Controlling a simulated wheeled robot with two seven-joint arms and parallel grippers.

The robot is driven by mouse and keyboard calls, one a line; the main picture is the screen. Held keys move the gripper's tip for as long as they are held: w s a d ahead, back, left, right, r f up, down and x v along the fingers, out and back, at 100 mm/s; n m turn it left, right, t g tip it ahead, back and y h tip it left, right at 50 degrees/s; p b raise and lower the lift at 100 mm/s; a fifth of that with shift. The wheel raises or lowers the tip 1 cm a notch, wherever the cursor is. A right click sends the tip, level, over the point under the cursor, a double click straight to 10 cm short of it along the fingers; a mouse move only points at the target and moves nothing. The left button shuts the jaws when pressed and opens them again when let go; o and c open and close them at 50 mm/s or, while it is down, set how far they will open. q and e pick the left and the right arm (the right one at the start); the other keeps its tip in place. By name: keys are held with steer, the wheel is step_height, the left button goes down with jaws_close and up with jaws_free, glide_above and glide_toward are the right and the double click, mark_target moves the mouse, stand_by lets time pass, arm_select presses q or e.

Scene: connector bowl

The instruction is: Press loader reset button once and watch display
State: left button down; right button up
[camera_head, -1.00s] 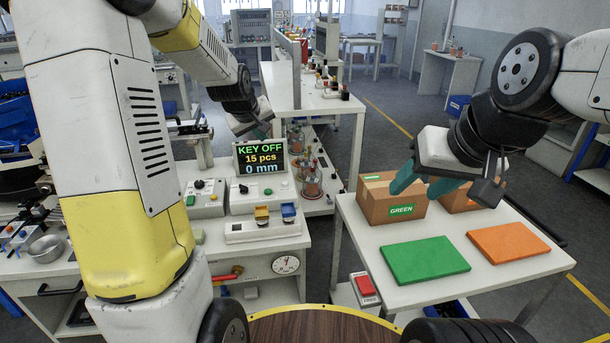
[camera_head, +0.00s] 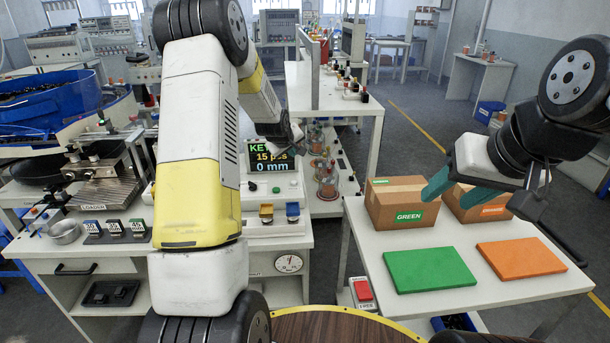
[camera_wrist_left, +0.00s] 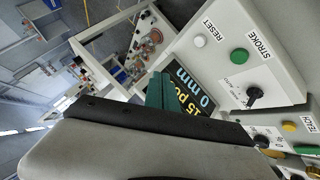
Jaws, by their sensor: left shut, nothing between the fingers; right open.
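The display (camera_head: 268,170) stands behind the white control box (camera_head: 258,188); it reads "15 pcs" and "0 mm", with its top line partly covered by my left arm. It also shows in the left wrist view (camera_wrist_left: 196,101), partly behind my finger. There, a white button (camera_wrist_left: 199,41) sits beside the RESET label, near a green button (camera_wrist_left: 239,55) by STROKE. My left gripper (camera_head: 296,135) is shut and empty, above and near the display. In the wrist view, its teal finger (camera_wrist_left: 158,92) appears apart from the white button. My right gripper (camera_head: 458,188) is open above the right table.
A GREEN carton (camera_head: 397,202) and an orange-labelled carton (camera_head: 476,205) stand behind green (camera_head: 430,270) and orange (camera_head: 520,261) pads. Blue and yellow connectors (camera_head: 292,210) sit in front of the control box.

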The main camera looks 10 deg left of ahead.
mark_target(293, 184)
arm_select(q)
steer(key=shift+f, duration=4.3)
steer(key=shift+f, duration=0.15)
steer(key=shift+f, duration=0.3)
steer(key=shift+f, duration=0.5)
steer(key=shift+r, duration=0.95)
steer(key=shift+r, duration=2.5)
